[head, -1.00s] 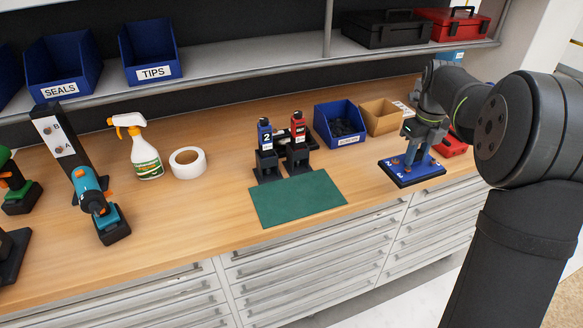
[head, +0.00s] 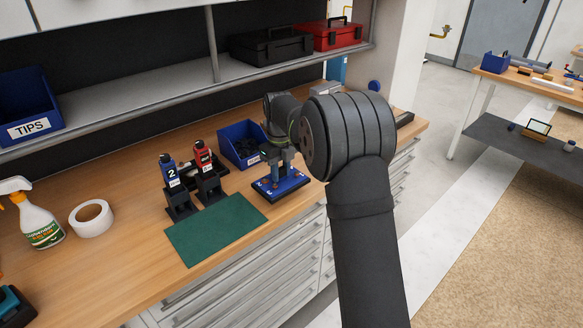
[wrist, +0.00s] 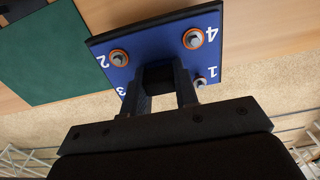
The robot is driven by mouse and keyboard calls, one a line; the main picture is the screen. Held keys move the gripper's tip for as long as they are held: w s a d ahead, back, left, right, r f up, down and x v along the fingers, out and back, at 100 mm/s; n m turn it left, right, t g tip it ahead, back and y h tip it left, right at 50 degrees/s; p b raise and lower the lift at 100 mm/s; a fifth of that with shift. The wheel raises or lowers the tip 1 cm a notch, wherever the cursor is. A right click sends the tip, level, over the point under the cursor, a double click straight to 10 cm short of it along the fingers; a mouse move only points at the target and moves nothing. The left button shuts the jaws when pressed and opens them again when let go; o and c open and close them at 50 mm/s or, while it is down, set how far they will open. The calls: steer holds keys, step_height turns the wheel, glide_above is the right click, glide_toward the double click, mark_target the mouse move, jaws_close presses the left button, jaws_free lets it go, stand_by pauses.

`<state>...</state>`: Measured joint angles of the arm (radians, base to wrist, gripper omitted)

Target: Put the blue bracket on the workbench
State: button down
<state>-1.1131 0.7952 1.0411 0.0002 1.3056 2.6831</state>
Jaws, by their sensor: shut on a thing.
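The blue bracket (head: 291,187) is a flat blue plate with white numbers and several bolts, on a dark base. It also shows in the wrist view (wrist: 155,42), with numbers 1 to 4 near its corners. My gripper (head: 280,163) is shut on its raised middle part, and the fingers (wrist: 160,82) show in the wrist view. The bracket appears held near the front edge of the wooden workbench (head: 130,262), right of the green mat (head: 217,230). Floor shows beyond the plate in the wrist view. Its exact height above the bench is unclear.
A blue bin (head: 238,143) stands behind the bracket. Red (head: 207,165) and blue (head: 170,172) numbered devices stand behind the mat. A tape roll (head: 91,218) and spray bottle (head: 37,218) are at left. Another wooden bench (head: 548,87) stands across the floor at right.

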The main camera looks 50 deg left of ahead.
mark_target(281, 180)
steer(key=shift+a+f, duration=0.1)
steer(key=shift+f, duration=1.8)
steer(key=shift+f, duration=0.15)
steer(key=c, duration=1.1)
jaws_free()
steer(key=shift+f, duration=0.1)
step_height(281, 180, up, 12)
steer(key=shift+r, duration=0.15)
step_height(281, 180, down, 12)
steer(key=shift+r, duration=1.65)
